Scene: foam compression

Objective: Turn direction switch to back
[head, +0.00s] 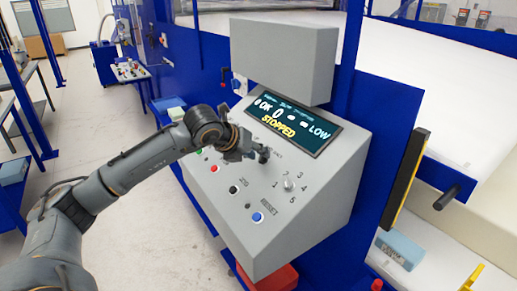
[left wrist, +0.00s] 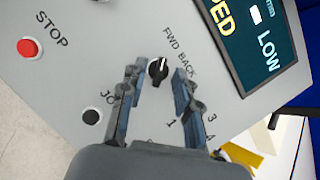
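The direction switch (left wrist: 158,70) is a small black knob with a white mark, below the letters FWD and BACK in the left wrist view. Its mark points towards the top of that picture, nearer FWD than BACK. My left gripper (head: 262,154) is over the sloped grey control panel (head: 315,205) in the head view and hides the switch there. In the left wrist view its two fingers (left wrist: 159,82) are spread, one on each side of the knob, with gaps visible. I cannot tell how far the tips are above the panel. My right gripper is in neither view.
A numbered selector knob (head: 289,184), a blue button (head: 257,217), a black button (left wrist: 92,116) and a red STOP button (left wrist: 30,47) surround the switch. The display (head: 290,122) reads STOPPED and LOW. A grey box (head: 283,58) overhangs the panel.

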